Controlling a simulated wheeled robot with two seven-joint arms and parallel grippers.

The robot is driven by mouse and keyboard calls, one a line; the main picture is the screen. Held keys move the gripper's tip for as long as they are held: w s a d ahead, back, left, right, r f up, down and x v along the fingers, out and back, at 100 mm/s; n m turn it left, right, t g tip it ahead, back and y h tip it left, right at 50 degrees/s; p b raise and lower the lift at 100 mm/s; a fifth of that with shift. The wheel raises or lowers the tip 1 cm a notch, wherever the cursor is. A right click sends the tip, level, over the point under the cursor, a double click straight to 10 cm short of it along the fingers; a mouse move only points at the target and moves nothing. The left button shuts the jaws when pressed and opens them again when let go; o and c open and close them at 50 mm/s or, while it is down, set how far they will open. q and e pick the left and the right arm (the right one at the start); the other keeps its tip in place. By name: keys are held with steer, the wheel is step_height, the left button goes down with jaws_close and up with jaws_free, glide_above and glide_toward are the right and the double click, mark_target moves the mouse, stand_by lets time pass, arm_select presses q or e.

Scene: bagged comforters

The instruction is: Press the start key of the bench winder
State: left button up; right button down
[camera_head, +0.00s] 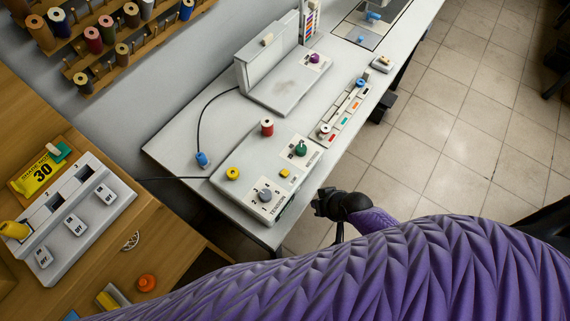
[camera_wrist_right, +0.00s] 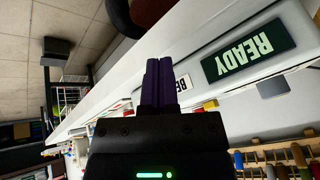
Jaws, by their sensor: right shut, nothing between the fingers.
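A pale winder-like unit (camera_head: 262,160) lies along the front edge of the grey bench. It carries a red spool (camera_head: 267,127), a round yellow button (camera_head: 233,173), a green knob (camera_head: 300,148), a grey knob (camera_head: 265,194) and a small square yellow key (camera_head: 285,174). I cannot read which is the start key. My right gripper (camera_head: 322,203) is off the bench's front edge, right of the unit and apart from the keys. In the right wrist view its dark fingers (camera_wrist_right: 157,84) are shut and empty, in front of a white face with a READY panel (camera_wrist_right: 250,50). My left gripper is out of view.
An upright-backed unit (camera_head: 285,85) and a long strip with several coloured keys (camera_head: 343,110) stand farther along the bench. A white switch box (camera_head: 75,220) sits on the wooden table at left. Spool racks (camera_head: 125,45) hang behind.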

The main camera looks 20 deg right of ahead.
mark_target(288, 174)
steer(key=w+a+r+y+p, duration=0.2)
steer(key=w+r, duration=0.2)
steer(key=r, duration=0.4)
steer(key=w+a+r+t+y+p, duration=0.1)
steer(key=w+a+r+p, duration=0.1)
steer(key=r, duration=0.6)
steer(key=shift+w+a+y, duration=0.4)
steer(key=shift+w+a, duration=0.35)
steer(key=shift+w, duration=0.45)
step_height(288, 174, down, 9)
steer(key=b, duration=0.8)
steer(key=shift+r+b, duration=0.1)
steer(key=shift+b, duration=0.2)
steer(key=shift+r, duration=0.1)
